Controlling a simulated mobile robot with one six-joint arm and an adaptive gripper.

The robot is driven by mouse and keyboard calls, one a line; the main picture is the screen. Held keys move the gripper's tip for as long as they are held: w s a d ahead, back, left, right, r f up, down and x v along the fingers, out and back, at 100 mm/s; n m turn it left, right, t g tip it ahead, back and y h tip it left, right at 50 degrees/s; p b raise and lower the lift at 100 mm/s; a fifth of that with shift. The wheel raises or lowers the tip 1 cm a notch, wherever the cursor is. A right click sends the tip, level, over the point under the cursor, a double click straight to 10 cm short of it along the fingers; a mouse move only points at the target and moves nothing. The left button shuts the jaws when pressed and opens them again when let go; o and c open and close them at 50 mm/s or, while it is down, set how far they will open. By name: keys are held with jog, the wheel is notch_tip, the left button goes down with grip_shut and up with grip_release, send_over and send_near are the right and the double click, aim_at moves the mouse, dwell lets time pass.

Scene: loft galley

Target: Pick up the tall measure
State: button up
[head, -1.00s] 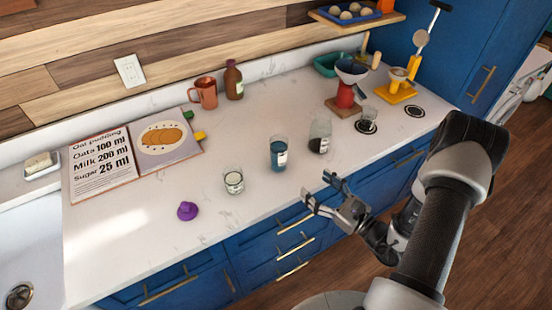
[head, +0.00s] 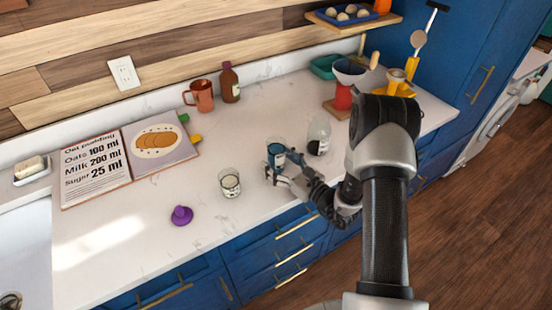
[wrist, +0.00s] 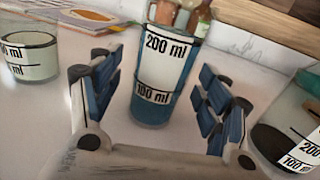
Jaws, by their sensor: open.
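The tall measure (head: 276,150), a clear glass with blue-tinted contents and 200 ml and 100 ml labels, stands upright on the counter. In the wrist view the tall measure (wrist: 160,75) is between the two fingers of my gripper (wrist: 157,90), slightly ahead of the palm. The fingers are apart, with gaps to the glass on both sides. In the head view my gripper (head: 283,168) is low at the front side of the measure, and partly hides its base.
A short measure (head: 230,184) stands to the left and a dark-bottomed glass jar (head: 319,138) close on the right. A purple object (head: 182,215) lies further left. A recipe book (head: 95,170), copper mug (head: 200,95) and brown bottle (head: 230,82) are behind. The counter's front edge is near.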

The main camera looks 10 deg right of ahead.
jog(key=shift+w+a+r, duration=0.1)
jog(key=shift+w+a, duration=0.25)
jog(key=shift+w, duration=0.25)
jog(key=shift+c, duration=0.4)
jog(key=c, duration=1.3)
jog(key=shift+o, duration=0.2)
jog(key=shift+r, duration=0.2)
jog(key=shift+r+p, duration=2.7)
jog(key=shift+r, duration=7.05)
